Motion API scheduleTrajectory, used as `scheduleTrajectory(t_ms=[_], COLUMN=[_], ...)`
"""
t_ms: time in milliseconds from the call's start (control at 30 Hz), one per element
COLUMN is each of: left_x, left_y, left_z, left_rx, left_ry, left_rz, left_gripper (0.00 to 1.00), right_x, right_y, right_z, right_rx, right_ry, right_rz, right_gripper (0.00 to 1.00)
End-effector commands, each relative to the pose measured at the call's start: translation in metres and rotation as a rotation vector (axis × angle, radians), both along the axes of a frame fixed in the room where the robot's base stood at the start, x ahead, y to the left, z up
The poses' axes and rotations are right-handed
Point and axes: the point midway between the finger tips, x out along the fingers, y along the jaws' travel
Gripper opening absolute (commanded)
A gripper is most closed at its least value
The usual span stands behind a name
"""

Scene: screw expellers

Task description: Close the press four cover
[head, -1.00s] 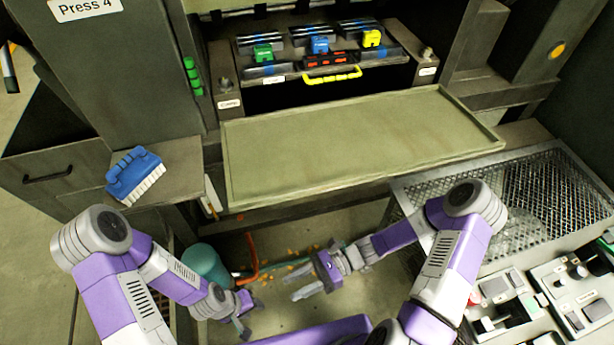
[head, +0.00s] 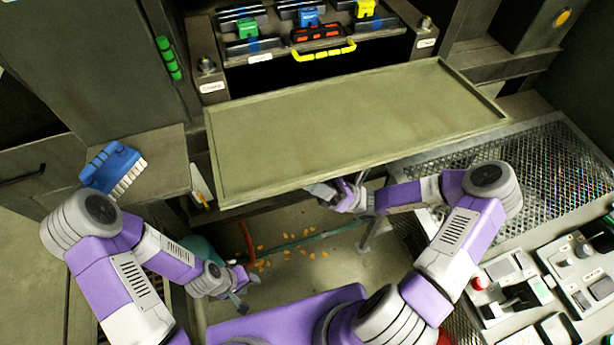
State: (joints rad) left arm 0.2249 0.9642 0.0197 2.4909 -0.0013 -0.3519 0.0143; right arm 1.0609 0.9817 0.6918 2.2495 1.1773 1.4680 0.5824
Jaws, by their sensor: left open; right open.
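The press four cover (head: 330,130) is a flat olive panel with a raised rim. It lies folded down and open in front of the press opening, roughly level. My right gripper (head: 318,190) is at the cover's front edge, partly hidden under it; I cannot tell whether it touches. My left gripper (head: 243,288) is open and empty, low over the floor at the left, below the cover.
A blue brush (head: 113,168) lies on a ledge to the left. A mesh-topped table (head: 480,190) stands at the right, with control boxes (head: 580,270) in front. Orange bits (head: 310,243) are scattered on the floor beneath the cover.

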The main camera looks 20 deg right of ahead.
Motion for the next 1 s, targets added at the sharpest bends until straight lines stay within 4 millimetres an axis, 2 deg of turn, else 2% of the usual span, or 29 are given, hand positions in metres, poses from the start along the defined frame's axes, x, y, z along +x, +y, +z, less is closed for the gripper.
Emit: scheduleTrajectory(t_ms=[367,633,1000], left_x=[0.0001,0.0001,0.0001], left_y=[-0.0001,-0.0001,0.0000], left_z=[-0.0011,-0.0011,0.0010], left_rx=[0.000,0.000,0.000], left_ry=[0.000,0.000,0.000], left_rz=[0.000,0.000,0.000], left_gripper=[0.43,0.43,0.43], right_x=[0.0012,0.0011,0.0010], right_y=[0.0059,0.0058,0.0057], right_z=[0.0053,0.0050,0.0063], right_rx=[-0.001,-0.001,-0.001], right_ry=[0.001,0.001,0.004], right_rz=[0.001,0.001,0.001], right_gripper=[0.41,0.00,0.00])
